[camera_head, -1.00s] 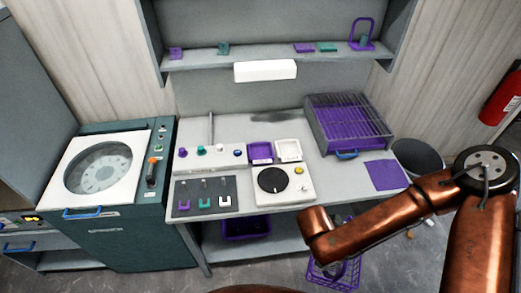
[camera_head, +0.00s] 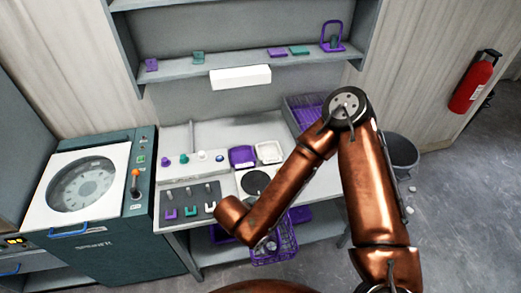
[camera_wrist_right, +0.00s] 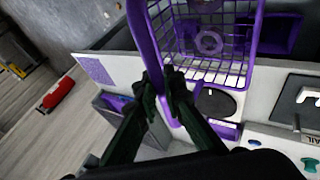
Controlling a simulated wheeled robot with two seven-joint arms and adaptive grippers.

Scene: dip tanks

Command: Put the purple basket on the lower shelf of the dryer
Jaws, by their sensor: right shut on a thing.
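The purple wire basket (camera_head: 274,250) hangs in front of the bench, partly hidden by my right arm, with a pale ring-shaped thing inside. It also shows in the right wrist view (camera_wrist_right: 220,62). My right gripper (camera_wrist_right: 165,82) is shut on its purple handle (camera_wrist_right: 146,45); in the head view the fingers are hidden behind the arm. A teal machine (camera_head: 115,215) with a round window stands at the left. I cannot tell which is the dryer. My left gripper is not in view.
The bench (camera_head: 178,138) holds a control box, hooks, a round dark plate and a purple-floored rack (camera_head: 300,108). A wall shelf (camera_head: 175,73) is above. A grey bin (camera_head: 402,155) and a fire extinguisher (camera_head: 471,82) are at right. The floor at right is mostly clear.

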